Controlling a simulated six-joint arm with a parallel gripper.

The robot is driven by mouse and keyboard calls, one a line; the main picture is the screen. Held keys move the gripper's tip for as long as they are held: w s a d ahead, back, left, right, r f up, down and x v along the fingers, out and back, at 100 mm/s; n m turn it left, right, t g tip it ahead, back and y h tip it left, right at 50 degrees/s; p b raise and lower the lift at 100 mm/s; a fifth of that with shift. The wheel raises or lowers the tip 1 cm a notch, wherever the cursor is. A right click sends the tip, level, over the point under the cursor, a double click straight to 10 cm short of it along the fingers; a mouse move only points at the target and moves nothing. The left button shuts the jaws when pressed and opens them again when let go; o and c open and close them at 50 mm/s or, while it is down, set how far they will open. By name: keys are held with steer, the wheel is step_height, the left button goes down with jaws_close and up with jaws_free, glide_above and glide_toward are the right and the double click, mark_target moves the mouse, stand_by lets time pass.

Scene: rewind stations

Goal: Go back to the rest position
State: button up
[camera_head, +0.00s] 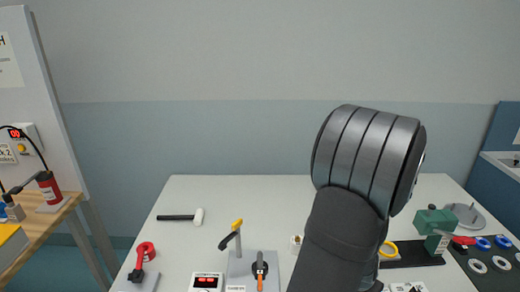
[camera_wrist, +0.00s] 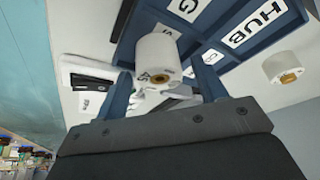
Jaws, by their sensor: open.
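My gripper (camera_wrist: 163,88) shows in the wrist view as two blue fingers standing apart, so it is open. A white roll (camera_wrist: 158,58) with a tan core end shows between and beyond the fingers. I cannot tell how far it is from them. In the head view my dark arm rises at right of centre over the white table (camera_head: 190,230), and its large grey link hides part of the back of the table. The gripper itself is hidden in the head view.
A black-handled hammer (camera_head: 180,217) lies at the table's back left. A red tool (camera_head: 141,262) and a lever stand (camera_head: 238,262) are nearer the front. A green device (camera_head: 435,222) and a black board with rings (camera_head: 485,262) are at right. A labelled blue tray (camera_wrist: 225,50) shows in the wrist view.

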steer(key=shift+f, duration=0.1)
stand_by(0.3)
steer(key=v, duration=1.2)
steer(key=x, duration=1.2)
steer(key=shift+w+r, duration=0.1)
steer(key=shift+r, duration=0.25)
step_height(320, 180, up, 4)
steer(key=shift+f, duration=0.15)
steer(key=s+d+r, duration=0.4)
steer(key=s+r, duration=0.3)
steer(key=s, duration=0.4)
steer(key=w+d, duration=0.4)
steer(key=w, duration=0.4)
steer(key=w+d+r, duration=0.1)
steer(key=w+d, duration=0.4)
steer(key=w, duration=0.4)
steer(key=shift+r+n, duration=0.3)
steer(key=shift+n, duration=0.1)
steer(key=shift+s, duration=0.15)
